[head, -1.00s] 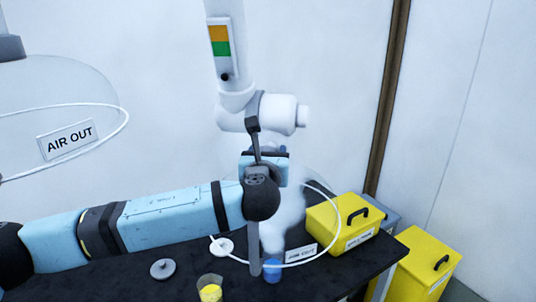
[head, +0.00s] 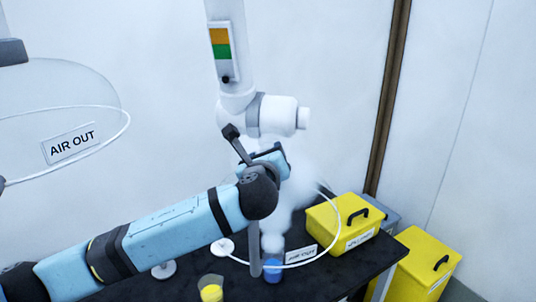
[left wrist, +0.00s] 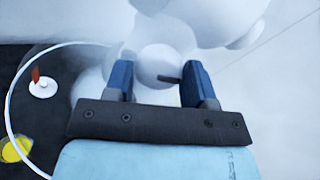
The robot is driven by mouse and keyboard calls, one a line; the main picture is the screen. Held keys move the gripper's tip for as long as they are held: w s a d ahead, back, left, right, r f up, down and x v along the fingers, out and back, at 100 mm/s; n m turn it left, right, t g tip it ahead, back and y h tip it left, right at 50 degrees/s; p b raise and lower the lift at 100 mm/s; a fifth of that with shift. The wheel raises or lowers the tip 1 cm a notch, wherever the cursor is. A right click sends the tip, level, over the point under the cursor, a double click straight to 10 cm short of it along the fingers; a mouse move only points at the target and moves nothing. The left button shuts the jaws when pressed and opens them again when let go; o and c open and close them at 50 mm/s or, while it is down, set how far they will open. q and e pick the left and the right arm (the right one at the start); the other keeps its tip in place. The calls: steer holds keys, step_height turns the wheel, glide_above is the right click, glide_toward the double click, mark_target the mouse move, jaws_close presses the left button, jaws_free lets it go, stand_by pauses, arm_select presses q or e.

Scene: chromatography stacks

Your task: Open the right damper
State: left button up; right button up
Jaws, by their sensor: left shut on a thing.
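The right extraction arm (head: 282,115) is white and hangs down at the centre, with a green and orange label on its upper tube. The exact contact is blurred. In the head view my gripper hides the damper. My right gripper is not in view.
White vapour (head: 276,215) hangs below the arm, above a blue cup (head: 272,271). An AIR OUT sign (head: 301,255) is beside the white hood rim. A yellow beaker (head: 211,289) and a yellow box (head: 340,224) stand on the black table (head: 312,284). Another clear hood (head: 60,85) is at left.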

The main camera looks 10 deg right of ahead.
arm_select(q)
steer(key=n+p, duration=0.1)
steer(key=n, duration=0.2)
steer(key=shift+a+n, duration=0.1)
steer(key=shift+n, duration=0.2)
steer(key=n+p, duration=0.1)
steer(key=n, duration=0.2)
steer(key=shift+a+g+h, duration=0.1)
steer(key=shift+g+h, duration=0.3)
steer(key=n, duration=0.2)
steer(key=shift+n+p, duration=0.3)
steer(key=shift+f+n+h+p, duration=0.15)
steer(key=shift+n+h+p, duration=0.2)
steer(key=shift+n, duration=0.95)
steer(key=o, duration=0.9)
steer(key=shift+w, duration=0.1)
